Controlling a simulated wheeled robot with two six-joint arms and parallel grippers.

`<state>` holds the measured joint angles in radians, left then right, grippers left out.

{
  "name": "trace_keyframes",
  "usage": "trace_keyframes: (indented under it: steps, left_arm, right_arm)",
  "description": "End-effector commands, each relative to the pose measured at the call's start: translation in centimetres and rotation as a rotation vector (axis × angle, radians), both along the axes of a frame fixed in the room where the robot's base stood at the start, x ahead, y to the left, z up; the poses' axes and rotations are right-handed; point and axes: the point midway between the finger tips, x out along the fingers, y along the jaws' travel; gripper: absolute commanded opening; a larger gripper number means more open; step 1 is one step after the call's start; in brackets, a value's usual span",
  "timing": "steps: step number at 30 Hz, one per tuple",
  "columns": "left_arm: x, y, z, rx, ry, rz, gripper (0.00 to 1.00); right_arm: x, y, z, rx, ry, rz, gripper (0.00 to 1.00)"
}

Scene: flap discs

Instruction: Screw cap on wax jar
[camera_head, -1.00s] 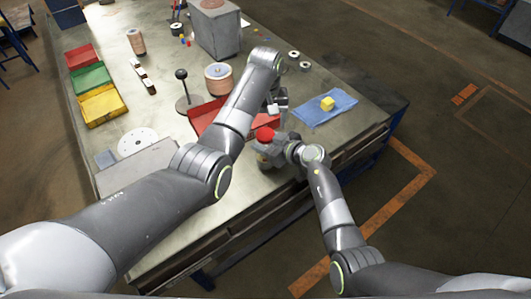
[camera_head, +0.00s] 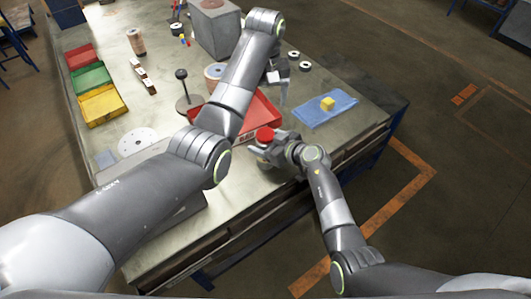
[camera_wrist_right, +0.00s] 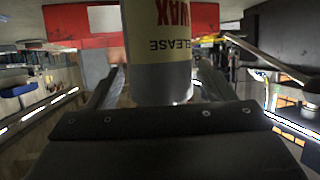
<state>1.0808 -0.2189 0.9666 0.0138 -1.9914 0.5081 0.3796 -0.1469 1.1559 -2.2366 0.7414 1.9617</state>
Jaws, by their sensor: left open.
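The wax jar has a red top (camera_head: 265,134), which sits at the front edge of the bench beside the red tray. In the right wrist view the jar's pale body (camera_wrist_right: 160,45) shows upside-down "RELEASE WAX" lettering and a grey band. My right gripper (camera_head: 262,150) is around the jar body, with one finger on each side, and appears shut on it. My left gripper (camera_head: 283,92) is open above the bench, behind and right of the red top, apart from it. Whether the red top is fully seated cannot be seen.
The red tray (camera_head: 262,108) lies just behind the jar. A knobbed post (camera_head: 182,82), a white perforated disc (camera_head: 137,141) and coloured bins (camera_head: 90,76) stand left. Dark rings (camera_head: 305,66) lie behind.

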Motion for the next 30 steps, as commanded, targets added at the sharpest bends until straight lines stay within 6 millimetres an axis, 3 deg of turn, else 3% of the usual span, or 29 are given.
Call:
trace_keyframes:
  steps: [14,30]
  left_arm:
    - [0.0,0.0,0.2,0.0,0.001,0.0,0.75]
    - [0.0,0.0,0.7,0.0,0.0,0.0,0.75]
  right_arm:
    - [-0.7,-0.8,0.4,0.001,0.0,0.0,0.79]
    - [-6.2,-6.8,3.6,-0.003,-0.002,-0.002,0.79]
